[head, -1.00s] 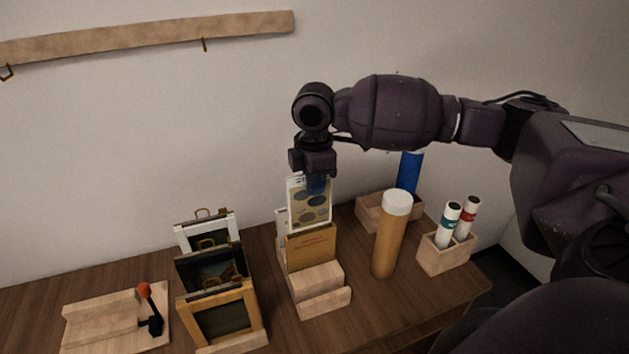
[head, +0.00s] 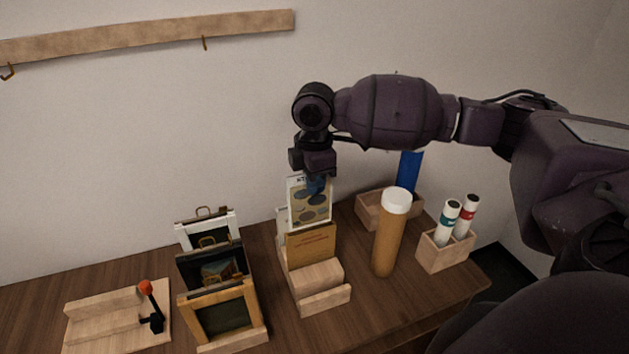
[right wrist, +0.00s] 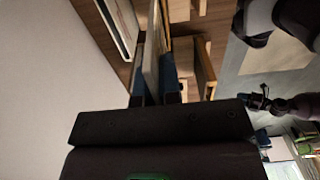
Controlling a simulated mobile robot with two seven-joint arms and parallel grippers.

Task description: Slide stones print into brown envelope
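The stones print (head: 310,207), a pale card with grey-blue and tan ovals, stands upright at the wooden stand in the head view. Its lower part is hidden by the brown envelope (head: 311,243), which stands in the stand. I cannot tell whether the print's lower edge is inside the envelope or behind it. My right gripper (head: 316,184) is above the envelope, shut on the print's top edge. In the right wrist view its blue fingers (right wrist: 154,80) lie on both sides of the thin print (right wrist: 152,50).
Framed pictures (head: 218,278) stand left of the wooden stand (head: 318,283). A brown tube with a white cap (head: 389,235) stands close on the right. Behind it a blue tube (head: 410,172) stands in a wooden box (head: 372,208). A wooden box with two small tubes (head: 437,256) is farther right.

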